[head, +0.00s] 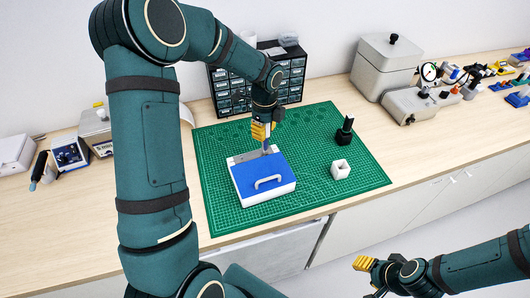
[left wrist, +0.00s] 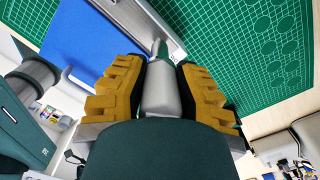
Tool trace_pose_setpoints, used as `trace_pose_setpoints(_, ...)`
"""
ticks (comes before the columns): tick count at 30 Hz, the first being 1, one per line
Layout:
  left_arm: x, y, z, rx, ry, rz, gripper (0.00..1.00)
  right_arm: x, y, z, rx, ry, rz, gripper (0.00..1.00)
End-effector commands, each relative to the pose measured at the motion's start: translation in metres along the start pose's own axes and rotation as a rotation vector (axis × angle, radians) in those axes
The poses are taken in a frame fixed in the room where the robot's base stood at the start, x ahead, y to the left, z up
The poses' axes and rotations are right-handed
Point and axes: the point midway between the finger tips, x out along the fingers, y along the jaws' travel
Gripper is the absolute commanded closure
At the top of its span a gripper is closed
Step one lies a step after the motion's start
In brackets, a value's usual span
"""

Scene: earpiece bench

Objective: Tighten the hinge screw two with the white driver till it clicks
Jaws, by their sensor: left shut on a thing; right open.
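A box with a blue lid (head: 258,174) and white handle sits on the green mat, with a grey hinge strip (head: 247,156) along its back edge. My left gripper (head: 264,132) is shut on a pale driver, above the strip. My right gripper (head: 364,265) is open and empty, in front of the bench.
A white square holder (head: 340,170) and a dark stand (head: 345,132) are on the mat's right side. A drawer cabinet (head: 292,75) stands behind. Grey instruments and a lidded bin (head: 384,66) are back right. The mat's front right is clear.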

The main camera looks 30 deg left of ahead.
Motion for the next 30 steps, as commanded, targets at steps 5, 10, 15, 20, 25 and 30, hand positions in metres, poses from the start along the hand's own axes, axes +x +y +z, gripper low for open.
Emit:
trace_pose_setpoints(5, 0.0, 0.0, 0.0, -0.117, 0.0, 0.002, 1.0, 0.003, 0.001, 0.0, 0.0, 0.0, 0.0, 0.53)
trace_pose_setpoints(10, 0.0, 0.0, 0.001, -0.123, -0.001, 0.001, 1.0, 0.002, 0.001, 0.0, 0.0, 0.0, 0.0, 0.53)
trace_pose_setpoints(15, 0.0, 0.0, 0.001, -0.121, -0.001, 0.001, 1.0, 0.002, 0.001, 0.0, 0.0, 0.0, 0.0, 0.53)
trace_pose_setpoints(20, 0.008, 0.0, 0.0, -0.12, -0.001, 0.001, 1.0, 0.007, 0.003, 0.001, 0.0, 0.0, 0.0, 0.53)
trace_pose_setpoints(25, 0.015, 0.0, 0.0, -0.12, -0.001, 0.001, 1.0, 0.011, 0.004, 0.001, 0.0, 0.0, 0.0, 0.53)
trace_pose_setpoints(30, 0.014, 0.0, 0.0, -0.12, -0.001, 0.001, 1.0, 0.009, 0.004, 0.001, 0.0, 0.0, 0.0, 0.53)
